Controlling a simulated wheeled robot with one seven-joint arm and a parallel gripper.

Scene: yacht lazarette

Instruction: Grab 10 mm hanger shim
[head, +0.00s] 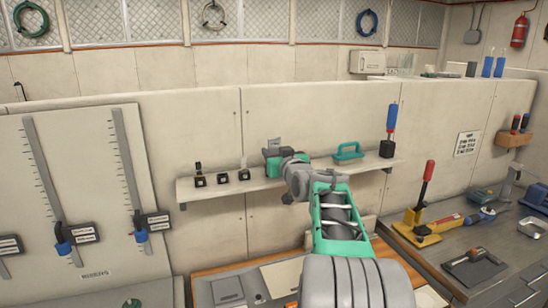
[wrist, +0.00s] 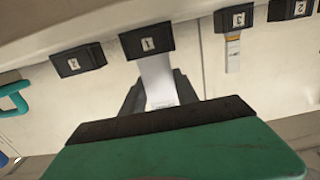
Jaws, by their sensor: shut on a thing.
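A pale, flat strip (wrist: 158,80) runs out of a black numbered block (wrist: 146,40) and in between my gripper's dark fingers in the wrist view. It is the piece my gripper (wrist: 160,98) is shut on. The strip's end still meets the block; whether it is free of it I cannot tell. The digit on this block looks like a 1; no millimetre size is readable. In the head view my gripper (head: 271,152) is at the shelf, right of the visible black blocks, and hides the held strip's block.
The wall shelf (head: 262,188) carries more black blocks (head: 221,178), a teal handled tool (head: 348,152) and a blue-handled tool (head: 390,120). Another strip with a yellow band (wrist: 233,52) stands in a neighbouring block, close to my gripper. A workbench (head: 455,250) with tools is at right.

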